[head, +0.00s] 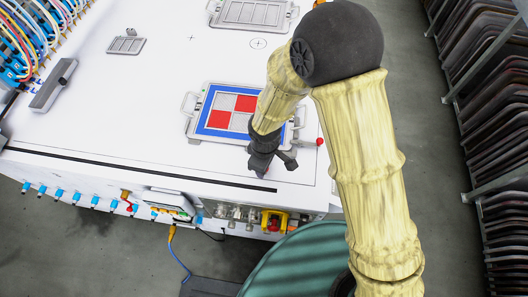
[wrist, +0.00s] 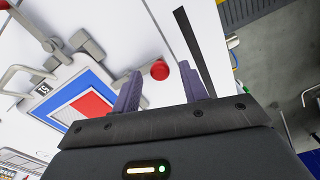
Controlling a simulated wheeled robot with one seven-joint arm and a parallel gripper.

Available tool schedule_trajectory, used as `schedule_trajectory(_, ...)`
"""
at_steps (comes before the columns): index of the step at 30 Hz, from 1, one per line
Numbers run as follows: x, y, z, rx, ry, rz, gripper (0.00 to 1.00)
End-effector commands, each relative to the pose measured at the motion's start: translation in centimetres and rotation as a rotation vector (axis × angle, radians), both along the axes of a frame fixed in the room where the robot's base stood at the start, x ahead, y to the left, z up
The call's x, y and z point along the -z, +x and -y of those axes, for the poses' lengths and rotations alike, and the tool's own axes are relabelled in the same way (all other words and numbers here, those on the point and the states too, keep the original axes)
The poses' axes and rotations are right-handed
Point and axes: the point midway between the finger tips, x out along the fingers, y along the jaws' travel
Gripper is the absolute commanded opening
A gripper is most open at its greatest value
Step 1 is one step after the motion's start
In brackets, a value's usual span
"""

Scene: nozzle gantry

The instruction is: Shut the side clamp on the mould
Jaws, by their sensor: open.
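The mould (head: 209,93) lies flat on the white table, with a blue border around red and grey squares. It also shows at the left of the wrist view (wrist: 64,98). The side clamp is at the mould's right edge in the head view, partly behind my arm; its red knob (head: 320,141) sticks out away from the mould. In the wrist view the clamp's grey metal body (wrist: 88,43) is at the mould's edge and its red knob (wrist: 160,70) is just beyond my fingertips. My gripper (head: 274,166) is open and empty, its fingers (wrist: 162,88) pointing towards the knob.
A second grey frame (head: 250,13) lies at the back of the table and a small grey plate (head: 126,45) at the back left. Coloured hoses (head: 30,30) crowd the left. A yellow-and-red switch (head: 273,221) is on the front face. Racks (head: 500,150) stand at the right.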

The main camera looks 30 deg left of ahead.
Motion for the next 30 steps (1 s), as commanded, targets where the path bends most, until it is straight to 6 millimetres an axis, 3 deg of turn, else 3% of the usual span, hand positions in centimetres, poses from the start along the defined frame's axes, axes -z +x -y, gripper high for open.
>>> schedule_trajectory(8, -3.3, 0.1, -0.1, 0.001, 0.004, 0.002, 0.43)
schedule_trajectory(24, -13.7, 0.1, -0.1, 0.003, 0.006, 0.004, 0.43)
schedule_trajectory(30, -16.5, 0.0, -0.1, 0.001, 0.003, 0.003, 0.43)
